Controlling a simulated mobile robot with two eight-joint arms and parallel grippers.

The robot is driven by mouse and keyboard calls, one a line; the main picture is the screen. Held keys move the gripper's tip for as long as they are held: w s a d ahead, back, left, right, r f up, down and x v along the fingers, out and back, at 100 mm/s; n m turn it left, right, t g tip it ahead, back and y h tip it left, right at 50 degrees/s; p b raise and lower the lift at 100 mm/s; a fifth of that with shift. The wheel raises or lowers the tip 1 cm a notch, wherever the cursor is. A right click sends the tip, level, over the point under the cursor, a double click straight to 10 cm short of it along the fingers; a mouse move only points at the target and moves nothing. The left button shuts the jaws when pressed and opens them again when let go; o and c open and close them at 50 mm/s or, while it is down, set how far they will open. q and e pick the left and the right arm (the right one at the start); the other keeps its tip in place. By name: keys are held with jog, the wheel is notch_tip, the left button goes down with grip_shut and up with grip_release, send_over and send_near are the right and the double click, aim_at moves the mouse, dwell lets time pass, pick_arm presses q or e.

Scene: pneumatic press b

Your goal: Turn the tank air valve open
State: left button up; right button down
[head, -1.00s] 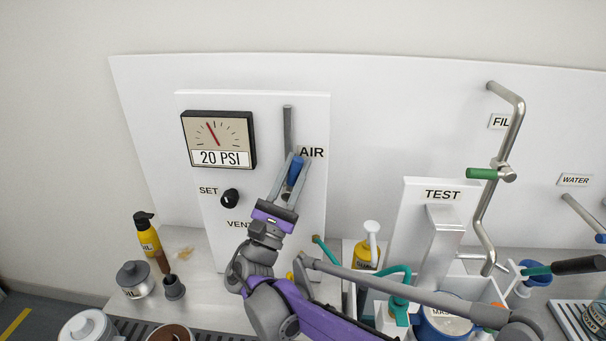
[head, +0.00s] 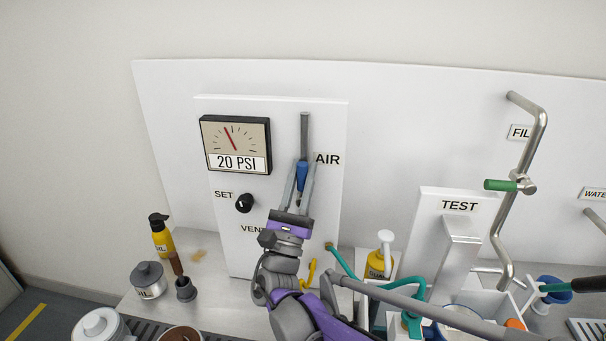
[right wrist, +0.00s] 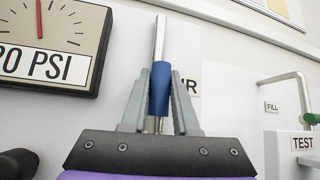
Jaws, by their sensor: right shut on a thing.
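The tank air valve has a blue handle (head: 302,176) on a vertical metal pipe (head: 304,135), beside the AIR label (head: 327,159) on the white panel. The handle stands nearly upright, roughly in line with the pipe. My right gripper (head: 304,172) is shut on the blue handle, with one finger on each side. In the right wrist view the blue handle (right wrist: 160,88) sits between the fingertips, with the pipe rising above it. The valve body is mostly hidden behind the fingers. My left gripper is not in view.
A gauge (head: 236,144) reading 20 PSI and a black SET knob (head: 244,203) are left of the valve. Bottles and pots stand on the counter at lower left. A TEST stand (head: 455,205) and a green-handled FILL pipe (head: 530,150) are to the right.

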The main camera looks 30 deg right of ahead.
jog(key=c, duration=0.7)
grip_release()
jog(key=b+v, duration=0.1)
jog(key=v, duration=0.9)
jog(key=shift+s+a+f, duration=0.1)
jog(key=shift+a+f, duration=0.15)
jog(key=shift+f, duration=0.1)
